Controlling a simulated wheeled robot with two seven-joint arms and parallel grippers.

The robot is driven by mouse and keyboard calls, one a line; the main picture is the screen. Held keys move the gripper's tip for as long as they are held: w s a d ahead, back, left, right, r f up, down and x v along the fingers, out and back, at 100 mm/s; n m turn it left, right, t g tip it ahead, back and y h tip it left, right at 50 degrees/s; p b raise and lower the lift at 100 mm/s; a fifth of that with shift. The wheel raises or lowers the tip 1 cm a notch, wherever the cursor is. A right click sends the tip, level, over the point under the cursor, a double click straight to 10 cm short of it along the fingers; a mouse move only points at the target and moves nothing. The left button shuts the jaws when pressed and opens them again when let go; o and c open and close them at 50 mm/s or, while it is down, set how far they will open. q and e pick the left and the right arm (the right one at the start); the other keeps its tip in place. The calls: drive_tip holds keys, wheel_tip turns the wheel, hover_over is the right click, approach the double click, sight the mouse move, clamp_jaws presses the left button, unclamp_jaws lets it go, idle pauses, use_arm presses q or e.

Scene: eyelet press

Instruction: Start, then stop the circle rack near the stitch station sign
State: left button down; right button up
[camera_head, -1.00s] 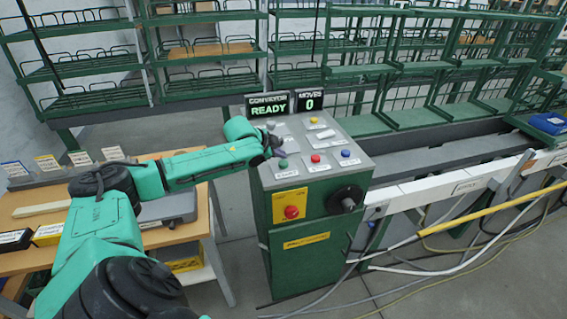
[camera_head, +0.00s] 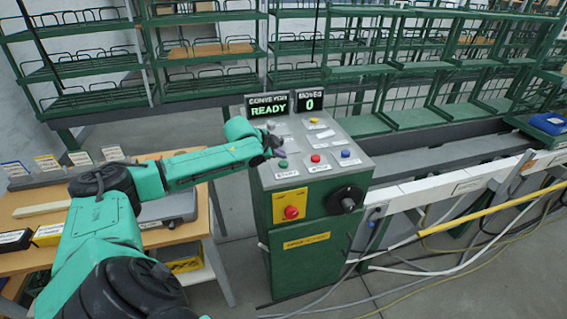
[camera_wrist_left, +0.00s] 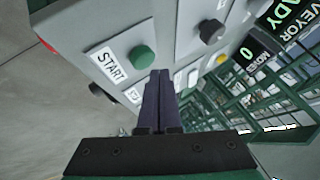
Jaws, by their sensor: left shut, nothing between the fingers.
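The control panel (camera_head: 296,172) is a grey sloped top on a green cabinet. Its screens read CONVEYOR READY (camera_head: 269,104) and MOVED 0 (camera_head: 309,101). The green START button (camera_wrist_left: 142,56) shows in the left wrist view beside its label; in the head view it is the green button (camera_head: 282,164) at the panel's left. A red button (camera_head: 315,158) and a blue button (camera_head: 345,153) are to its right. My left gripper (camera_wrist_left: 160,75) is shut and empty, its fingertips just beside the green button. Whether they touch the panel, I cannot tell. My right gripper is out of view.
A red button on a yellow plate (camera_head: 291,211) and a black knob (camera_head: 346,200) are on the cabinet front. Green racks (camera_head: 415,75) stand behind the panel. A wooden table (camera_head: 30,217) is at left. Cables (camera_head: 420,270) lie on the floor at right.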

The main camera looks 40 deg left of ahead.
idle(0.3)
use_arm(q)
drive_tip(key=shift+f, duration=0.4)
